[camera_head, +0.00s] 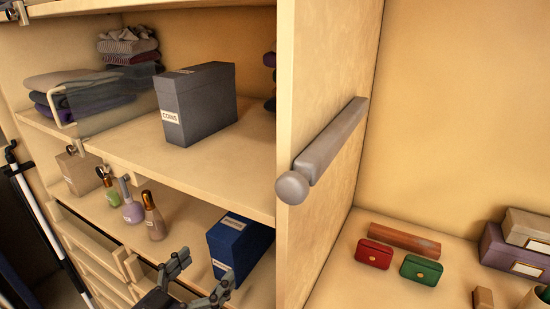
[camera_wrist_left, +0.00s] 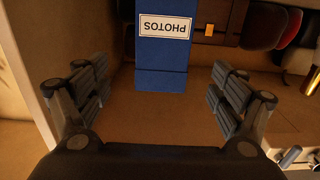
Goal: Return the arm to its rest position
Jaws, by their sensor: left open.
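My left gripper (camera_head: 199,279) shows at the bottom of the head view, its fingers spread and empty, in front of the lower shelf. In the left wrist view the left gripper (camera_wrist_left: 150,100) is open, with its fingers wide apart. A blue box (camera_head: 236,248) labelled PHOTOS stands on the lower shelf, just behind the gripper. In the left wrist view the blue box (camera_wrist_left: 161,66) appears upside down beyond the gap between the fingers, and I see no contact. My right gripper is not in view.
Bottles (camera_head: 155,218) stand on the lower shelf left of the blue box. A grey box (camera_head: 196,104) labelled COINS sits on the shelf above. Open drawers (camera_head: 105,257) jut out below. A vertical panel with a grey rod (camera_head: 333,145) divides off the right compartment, holding small cases (camera_head: 421,270).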

